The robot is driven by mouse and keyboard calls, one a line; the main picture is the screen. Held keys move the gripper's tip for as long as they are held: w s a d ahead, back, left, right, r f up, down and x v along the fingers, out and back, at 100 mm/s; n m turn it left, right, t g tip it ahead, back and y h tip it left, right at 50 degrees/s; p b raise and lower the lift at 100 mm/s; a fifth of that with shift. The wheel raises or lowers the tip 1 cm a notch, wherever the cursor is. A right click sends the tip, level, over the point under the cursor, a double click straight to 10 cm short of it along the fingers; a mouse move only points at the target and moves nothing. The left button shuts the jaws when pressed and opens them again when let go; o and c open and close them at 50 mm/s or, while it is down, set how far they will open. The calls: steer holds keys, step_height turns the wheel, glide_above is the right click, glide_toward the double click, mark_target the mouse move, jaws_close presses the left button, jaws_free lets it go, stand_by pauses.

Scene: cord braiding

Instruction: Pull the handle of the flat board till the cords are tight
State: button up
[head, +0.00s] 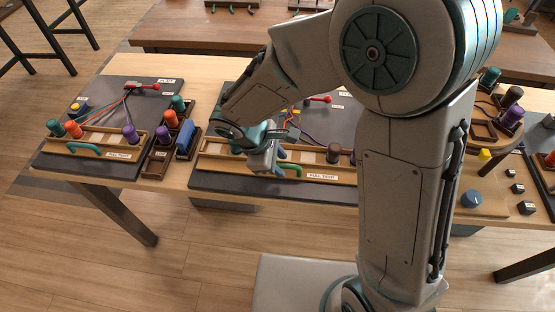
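The middle dark board (232,182) lies on the wooden table, with a wooden rack along its front edge. A green handle (291,169) sticks out at the front of this rack, beside a "PULL TIGHT" label (322,177). Purple and orange cords (308,136) run from the back of this board towards the rack, partly hidden by my arm. A red-knobbed clamp (317,100) stands at their far end. My gripper (279,162) points down just at the left end of the green handle. I cannot tell whether its fingers are open or closed on it.
A similar board (48,163) at left has its own teal handle (84,149), cords and coloured spools. A small rack with a blue block (187,138) stands between the boards. My arm hides the middle board's right part. A round stand (490,132) with spools is at right.

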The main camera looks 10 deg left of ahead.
jaws_close()
steer(key=shift+s+b, duration=0.3)
steer(key=shift+s, duration=2.1)
jaws_free()
steer(key=shift+s+a, duration=0.1)
steer(key=shift+s, duration=0.1)
steer(key=shift+w, duration=0.15)
steer(key=shift+r, duration=0.15)
steer(key=shift+a+r, duration=0.1)
steer(key=shift+r, duration=0.2)
steer(key=v, duration=1.3)
steer(key=shift+p, duration=0.4)
